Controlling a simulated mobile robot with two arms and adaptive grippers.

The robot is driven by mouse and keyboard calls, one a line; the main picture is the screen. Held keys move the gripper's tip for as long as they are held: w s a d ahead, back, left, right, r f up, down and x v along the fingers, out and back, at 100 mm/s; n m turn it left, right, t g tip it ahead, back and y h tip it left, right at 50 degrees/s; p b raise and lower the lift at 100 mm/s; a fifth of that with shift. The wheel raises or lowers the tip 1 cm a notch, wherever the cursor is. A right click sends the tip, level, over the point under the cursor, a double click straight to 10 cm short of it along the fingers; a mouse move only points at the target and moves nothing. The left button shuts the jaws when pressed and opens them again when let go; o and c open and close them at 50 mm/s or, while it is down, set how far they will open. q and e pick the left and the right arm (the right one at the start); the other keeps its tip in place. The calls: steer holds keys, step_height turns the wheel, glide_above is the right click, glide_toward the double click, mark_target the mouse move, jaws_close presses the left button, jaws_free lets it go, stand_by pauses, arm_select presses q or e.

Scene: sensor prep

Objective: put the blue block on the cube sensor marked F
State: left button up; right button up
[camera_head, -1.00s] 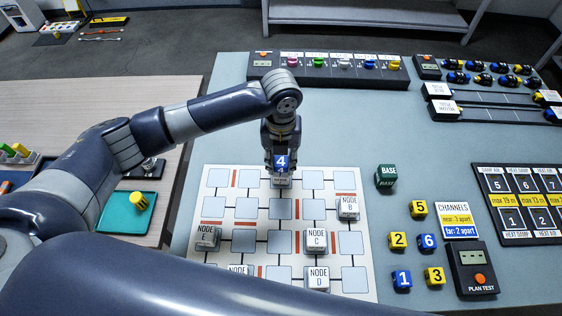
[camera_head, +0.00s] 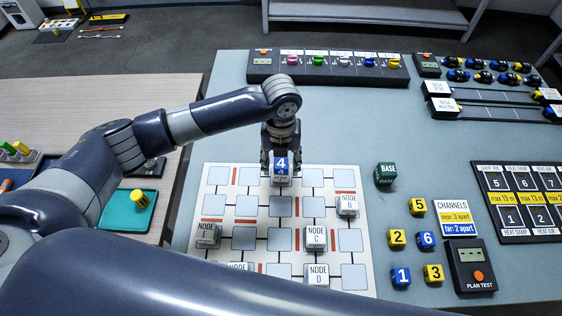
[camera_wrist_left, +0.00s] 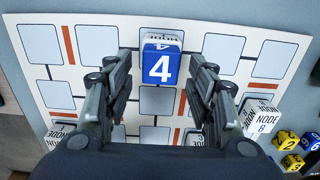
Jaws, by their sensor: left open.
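A blue block marked 4 (camera_head: 281,165) sits on a white cube (camera_head: 281,181) at the top middle of the grid board. Both also show in the left wrist view, the blue block (camera_wrist_left: 161,68) on top and the white cube (camera_wrist_left: 164,37) partly hidden below it. The white cube's letter cannot be read. My left gripper (camera_head: 281,158) is open above the board. In the left wrist view its fingers (camera_wrist_left: 158,85) stand apart on either side of the blue block, with gaps visible. My right gripper is not in view.
The white grid board (camera_head: 210,180) carries cubes marked node B (camera_head: 348,206), C (camera_head: 316,239), D (camera_head: 317,276) and E (camera_head: 207,235). A green base cube (camera_head: 386,174) and several numbered yellow and blue blocks (camera_head: 397,239) lie to its right. A plan test box (camera_head: 472,266) stands beyond.

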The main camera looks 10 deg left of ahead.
mark_target(281, 166)
arm_select(q)
step_height(281, 166, up, 12)
steer(key=b, duration=0.1)
steer(key=shift+b, duration=0.4)
